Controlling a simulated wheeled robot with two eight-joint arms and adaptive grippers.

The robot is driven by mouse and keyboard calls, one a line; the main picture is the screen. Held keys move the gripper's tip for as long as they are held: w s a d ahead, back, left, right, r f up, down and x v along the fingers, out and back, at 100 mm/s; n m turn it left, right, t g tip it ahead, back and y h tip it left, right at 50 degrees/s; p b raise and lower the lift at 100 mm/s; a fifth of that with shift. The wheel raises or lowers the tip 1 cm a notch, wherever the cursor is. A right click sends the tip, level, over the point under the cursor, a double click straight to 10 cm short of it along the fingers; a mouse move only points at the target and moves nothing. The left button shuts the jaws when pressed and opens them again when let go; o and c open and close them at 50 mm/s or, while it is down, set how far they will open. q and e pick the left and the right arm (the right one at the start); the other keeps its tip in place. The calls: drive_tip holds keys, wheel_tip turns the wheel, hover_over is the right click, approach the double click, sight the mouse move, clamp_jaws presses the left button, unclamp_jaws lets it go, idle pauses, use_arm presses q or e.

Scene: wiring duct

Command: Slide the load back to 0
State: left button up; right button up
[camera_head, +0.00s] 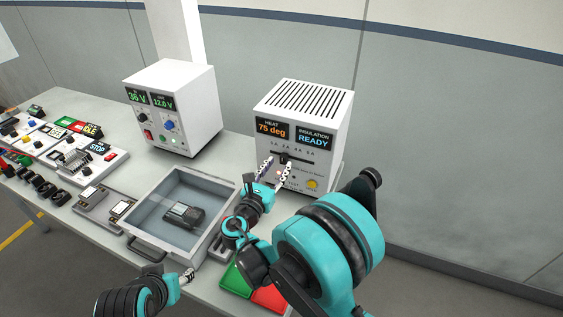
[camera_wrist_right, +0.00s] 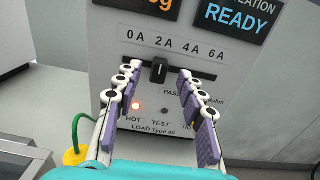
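The white load unit (camera_head: 301,128) stands at the back right, with displays reading HEAT 75 deg and INSULATION READY. Its black slider knob (camera_wrist_right: 158,70) sits in a horizontal slot under the marks 0A, 2A, 4A and 6A. The knob is close to the 2A mark. My right gripper (camera_wrist_right: 157,70) is open, its purple-padded fingers pointing at the panel on either side of the knob, with visible gaps. It also shows in front of the unit in the head view (camera_head: 277,167). My left gripper (camera_head: 187,276) is low near the drawer tray; its finger opening is unclear.
A grey open tray (camera_head: 150,215) holding a dark device (camera_head: 183,214) stands in the middle. A white power supply (camera_head: 172,108) is behind it. A green and red pad (camera_head: 236,279) lies near the right arm. Switch modules and wiring parts crowd the left.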

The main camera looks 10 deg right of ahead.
sight(282, 159)
drive_tip(key=shift+x, duration=1.85)
drive_tip(key=shift+c, duration=0.3)
clamp_jaws()
drive_tip(key=shift+w+a+b, duration=0.2)
drive_tip(key=shift+w+a, duration=0.4)
drive_tip(key=shift+a, duration=0.35)
drive_tip(key=shift+w+a+b, duration=0.15)
drive_tip(key=shift+w+a, duration=0.45)
drive_tip(key=shift+a, duration=0.35)
